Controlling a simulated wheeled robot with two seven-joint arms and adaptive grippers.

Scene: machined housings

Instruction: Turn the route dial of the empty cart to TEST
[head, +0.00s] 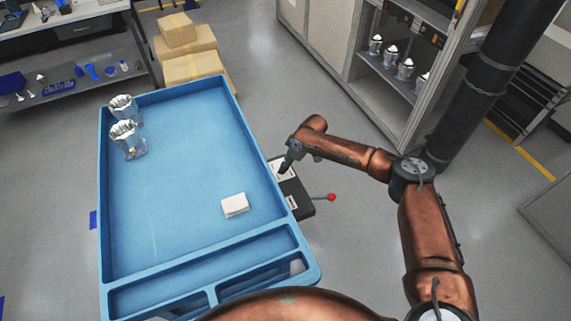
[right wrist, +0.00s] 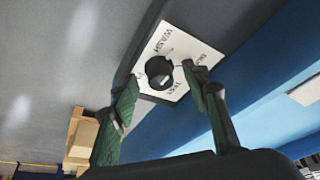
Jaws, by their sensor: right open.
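The blue cart (head: 240,110) stands in the middle of the head view, with two silvery cups and a small white block in its tray. On its right side is a dark control box (head: 303,208) with white label plates. In the right wrist view the round black dial (right wrist: 158,73) sits on a white plate (right wrist: 183,42) lettered WASH, TEST and other partly hidden words. I cannot tell for certain which word the dial points to. My right gripper (head: 285,169) is open at the plate, its green fingers on either side of the dial and apparently apart from it. My left gripper is not seen.
A lever with a red ball (head: 331,197) sticks out right of the control box, near my right arm. Cardboard boxes (head: 190,68) stand behind the cart. A cabinet (head: 385,75) with several filled cups and a dark column (head: 487,85) stand at the right. Floor between is clear.

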